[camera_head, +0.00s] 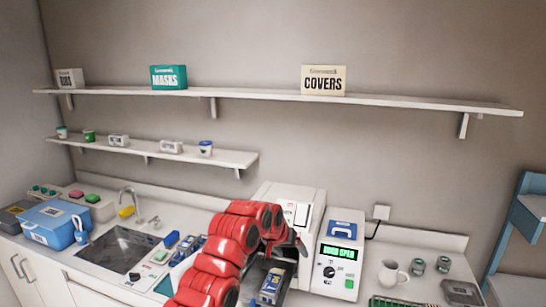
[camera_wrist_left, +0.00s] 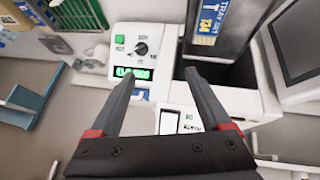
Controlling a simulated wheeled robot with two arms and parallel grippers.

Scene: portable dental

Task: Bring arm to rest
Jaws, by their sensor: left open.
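My red left arm reaches up from the bottom of the head view, and its dark left gripper (camera_head: 292,245) is over the counter in front of the white machine (camera_head: 291,196). In the left wrist view the two fingers of the left gripper (camera_wrist_left: 160,80) are spread, with nothing between them. A dark tray with a blue and yellow label (camera_head: 270,285) is just below the gripper in the head view; it also shows in the left wrist view (camera_wrist_left: 207,25), beyond the fingertips. My right gripper is not in view.
A control unit with a lit green display (camera_head: 338,254) stands right of the gripper. A white jug (camera_head: 391,273) and small jars are farther right. The sink (camera_head: 117,249) and a blue box (camera_head: 55,222) are at left. Wall shelves (camera_head: 280,96) run above.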

